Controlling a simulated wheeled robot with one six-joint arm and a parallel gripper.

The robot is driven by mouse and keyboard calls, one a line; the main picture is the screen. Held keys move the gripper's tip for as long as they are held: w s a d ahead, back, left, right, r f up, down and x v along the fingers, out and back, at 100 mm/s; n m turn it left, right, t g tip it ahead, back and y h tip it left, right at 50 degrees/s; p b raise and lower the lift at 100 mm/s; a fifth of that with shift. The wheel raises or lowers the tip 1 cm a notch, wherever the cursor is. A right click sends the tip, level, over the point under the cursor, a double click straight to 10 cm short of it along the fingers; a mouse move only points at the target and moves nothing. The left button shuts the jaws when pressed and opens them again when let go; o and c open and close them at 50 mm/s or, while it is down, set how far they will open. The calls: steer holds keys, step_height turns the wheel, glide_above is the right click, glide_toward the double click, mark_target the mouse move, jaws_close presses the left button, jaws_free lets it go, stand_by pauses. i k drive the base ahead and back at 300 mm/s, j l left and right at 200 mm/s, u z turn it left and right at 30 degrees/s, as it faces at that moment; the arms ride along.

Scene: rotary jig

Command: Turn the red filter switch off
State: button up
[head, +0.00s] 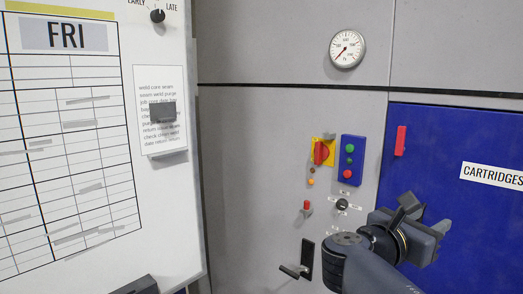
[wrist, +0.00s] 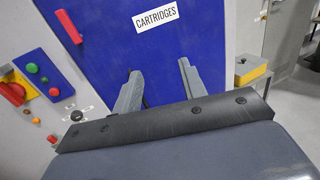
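A red rotary handle (head: 321,152) sits on a yellow plate on the grey wall; it also shows at the left edge of the wrist view (wrist: 13,93). A small red-tipped lever (head: 307,206) stands out lower down and also shows in the wrist view (wrist: 52,139). No readable label tells which of these is the filter switch. My gripper (head: 425,214) is to the right of both, apart from them, in front of the blue cartridges door. In the wrist view its two fingers (wrist: 160,70) are spread with nothing between them.
A blue box with coloured buttons (head: 352,160) and a black knob (head: 342,204) are close to the red controls. A black lever handle (head: 305,262) juts out below. A red door handle (head: 400,141) is on the blue door (head: 440,160). A whiteboard (head: 170,220) fills the left.

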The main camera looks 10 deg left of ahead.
mark_target(321, 152)
steer(key=i+j+u, duration=0.1)
steer(key=i+u, duration=0.2)
steer(key=i, duration=0.35)
steer(key=i+u, duration=0.3)
steer(key=i, duration=0.35)
